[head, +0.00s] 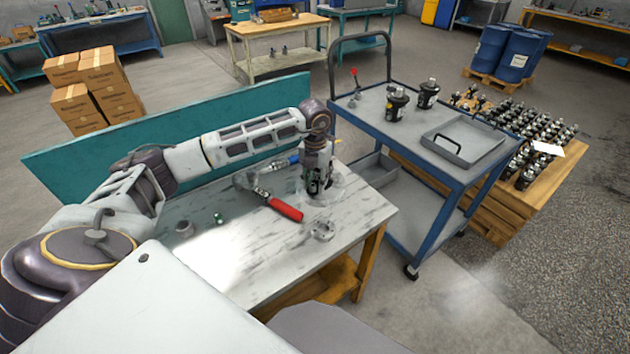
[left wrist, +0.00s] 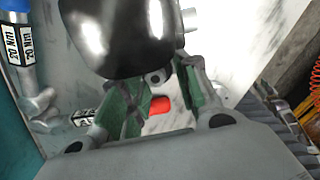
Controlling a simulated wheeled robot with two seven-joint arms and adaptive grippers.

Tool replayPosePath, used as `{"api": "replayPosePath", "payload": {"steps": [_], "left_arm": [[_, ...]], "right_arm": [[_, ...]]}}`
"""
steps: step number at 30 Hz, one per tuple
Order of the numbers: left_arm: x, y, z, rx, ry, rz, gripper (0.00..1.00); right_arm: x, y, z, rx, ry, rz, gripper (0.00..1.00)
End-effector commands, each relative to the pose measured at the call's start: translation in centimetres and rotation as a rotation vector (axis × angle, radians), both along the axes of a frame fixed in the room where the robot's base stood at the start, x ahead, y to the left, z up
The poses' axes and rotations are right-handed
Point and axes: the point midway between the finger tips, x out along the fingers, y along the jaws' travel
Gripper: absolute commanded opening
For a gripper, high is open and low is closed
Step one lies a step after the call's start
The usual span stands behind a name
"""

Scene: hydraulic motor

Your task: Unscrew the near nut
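My left gripper (head: 318,188) points down over the marble-topped bench in the head view, where its fingers and the motor are hard to separate. In the left wrist view the left gripper (left wrist: 158,108) has its green-padded fingers apart, with a gap between them. A glossy black body, apparently the hydraulic motor (left wrist: 115,38), fills the top of that view just beyond the fingers. A small grey nut-like part (left wrist: 156,77) shows at its lower edge, between the fingers; I cannot tell whether they touch it. My right gripper is out of view.
A blue cart (head: 400,205) with a grey tray (head: 463,150) stands to the right. The front of the bench is clear.

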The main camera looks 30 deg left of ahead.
Motion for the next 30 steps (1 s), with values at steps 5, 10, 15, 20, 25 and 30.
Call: {"api": "replayPosePath", "payload": {"steps": [5,10,15,20,25,30], "left_arm": [[-0.09,0.09,-0.08,0.001,0.003,0.0,0.3],[-0.15,0.19,-0.14,0.003,0.005,0.001,0.3],[-0.34,0.42,-0.27,0.003,0.005,0.001,0.3],[-0.43,0.55,-0.31,0.003,0.006,0.001,0.3],[-0.43,0.54,-0.3,0.003,0.006,0.001,0.3],[-0.42,0.54,-0.31,0.003,0.006,-0.009,0.3]], "right_arm": [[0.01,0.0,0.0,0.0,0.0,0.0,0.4],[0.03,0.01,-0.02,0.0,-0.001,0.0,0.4],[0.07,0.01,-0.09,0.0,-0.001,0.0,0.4],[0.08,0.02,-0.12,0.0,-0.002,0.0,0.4],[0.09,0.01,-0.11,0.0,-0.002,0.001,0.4],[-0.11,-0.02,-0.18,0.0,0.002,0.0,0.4]]}}
